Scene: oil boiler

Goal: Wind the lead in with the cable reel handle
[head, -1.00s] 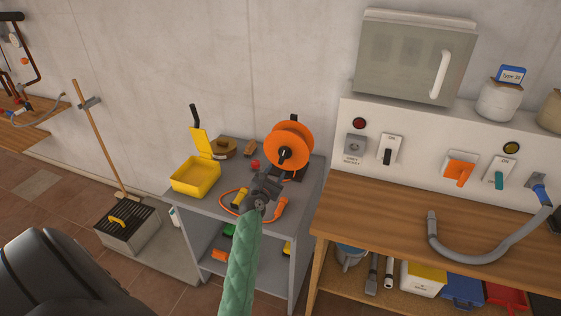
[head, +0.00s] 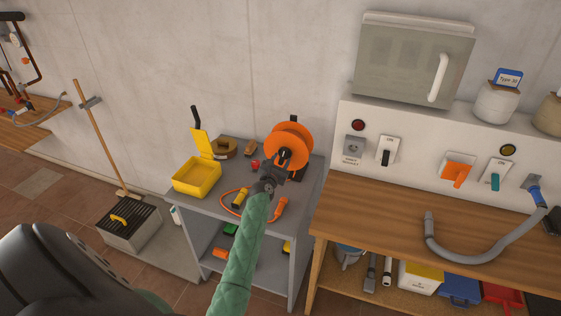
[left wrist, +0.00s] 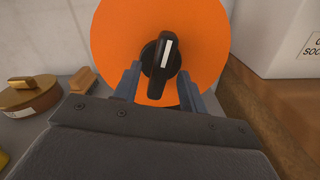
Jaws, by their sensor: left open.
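The orange cable reel (head: 292,142) stands at the back right of the grey cart. Its black handle (left wrist: 160,64), with a white mark, sits at the middle of the orange disc in the left wrist view. My left gripper (head: 280,164) is in front of the reel; in the left wrist view its open fingers (left wrist: 155,82) stand on either side of the handle's lower part, with gaps showing. The orange lead (head: 232,193) lies looped on the cart top, with an orange plug end (head: 280,208) to the right of my arm. My right gripper is not in view.
A wooden bench (head: 390,215) with a grey hose (head: 480,258) stands close on the right. The wall is right behind the reel.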

